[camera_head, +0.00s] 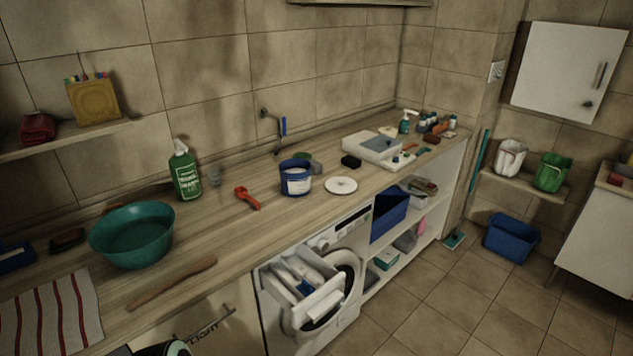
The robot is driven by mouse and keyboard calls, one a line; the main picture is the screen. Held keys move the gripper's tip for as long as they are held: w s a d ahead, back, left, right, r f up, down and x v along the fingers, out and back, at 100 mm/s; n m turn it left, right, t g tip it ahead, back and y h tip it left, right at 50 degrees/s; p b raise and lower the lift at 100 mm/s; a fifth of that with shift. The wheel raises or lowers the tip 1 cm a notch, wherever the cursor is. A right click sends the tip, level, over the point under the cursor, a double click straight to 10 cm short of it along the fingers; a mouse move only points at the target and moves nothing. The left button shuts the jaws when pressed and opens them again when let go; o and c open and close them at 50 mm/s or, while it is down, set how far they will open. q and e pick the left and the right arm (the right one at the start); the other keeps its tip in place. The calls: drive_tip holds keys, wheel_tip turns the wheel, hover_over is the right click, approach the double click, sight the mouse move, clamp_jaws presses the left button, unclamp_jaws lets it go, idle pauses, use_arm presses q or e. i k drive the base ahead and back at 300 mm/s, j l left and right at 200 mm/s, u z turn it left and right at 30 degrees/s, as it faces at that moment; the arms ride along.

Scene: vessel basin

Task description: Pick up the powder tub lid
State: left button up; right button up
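The powder tub lid looks to be the flat white disc (341,186) with a small mark at its centre. It lies flat on the wooden counter near the front edge. The blue powder tub (297,180) with a white label stands just left of it, with whitish contents showing at its open top. The lid is apart from the tub, and nothing covers it. Neither of my grippers can be made out in the head view.
A red-orange tool (247,197), green bottle (185,172) and teal basin (133,235) stand left on the counter (222,228). A black block (351,161) and white sink tray (372,147) lie behind the lid. Below, the washing machine's drawer (303,280) is pulled out.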

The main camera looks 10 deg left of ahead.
sight(339, 185)
drive_tip(key=i+l+u, duration=0.15)
drive_tip(key=i+l, duration=0.35)
drive_tip(key=i+l+u, duration=0.15)
drive_tip(key=i+l, duration=0.35)
drive_tip(key=i+l+u, duration=0.15)
drive_tip(key=i+l, duration=0.3)
drive_tip(key=l, duration=0.25)
